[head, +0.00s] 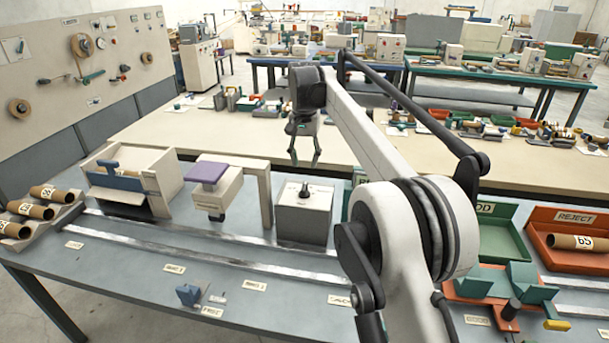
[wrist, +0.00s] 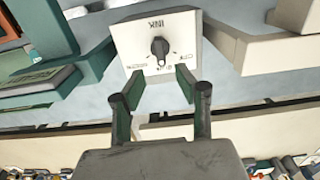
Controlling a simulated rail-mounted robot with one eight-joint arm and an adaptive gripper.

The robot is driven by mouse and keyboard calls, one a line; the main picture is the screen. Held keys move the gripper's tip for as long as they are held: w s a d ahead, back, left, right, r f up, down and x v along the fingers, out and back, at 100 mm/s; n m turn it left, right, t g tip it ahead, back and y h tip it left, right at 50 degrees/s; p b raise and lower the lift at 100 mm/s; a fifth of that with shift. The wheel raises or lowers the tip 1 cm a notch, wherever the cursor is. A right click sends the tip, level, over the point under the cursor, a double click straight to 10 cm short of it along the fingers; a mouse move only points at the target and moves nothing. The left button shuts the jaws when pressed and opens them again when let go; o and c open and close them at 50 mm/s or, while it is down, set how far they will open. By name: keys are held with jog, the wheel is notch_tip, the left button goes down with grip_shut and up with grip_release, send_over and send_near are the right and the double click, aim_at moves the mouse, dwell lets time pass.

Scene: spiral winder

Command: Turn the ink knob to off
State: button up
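The ink knob (wrist: 159,46) is a black rotary knob on the face of a pale box (wrist: 128,45), whose INK label appears upside down in the wrist view. Small markings lie around the knob, too small to read surely. A light mark shows at its lower edge, so its setting is unclear. In the head view the same box (head: 304,222) stands on the bench with the knob (head: 304,190) on top. My gripper (head: 304,164) hangs above and apart from it, fingers down. In the wrist view my gripper (wrist: 159,80) is open and empty, its fingers spread wider than the knob.
A purple-topped unit (head: 208,173) and a white housing (head: 160,190) stand left of the box. Cardboard tubes (head: 40,210) lie at the far left. A green tray (head: 505,238) and orange reject tray (head: 575,262) are at the right. Metal rails (head: 200,253) run along the front.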

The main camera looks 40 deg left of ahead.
jog(key=shift+r, duration=1.5)
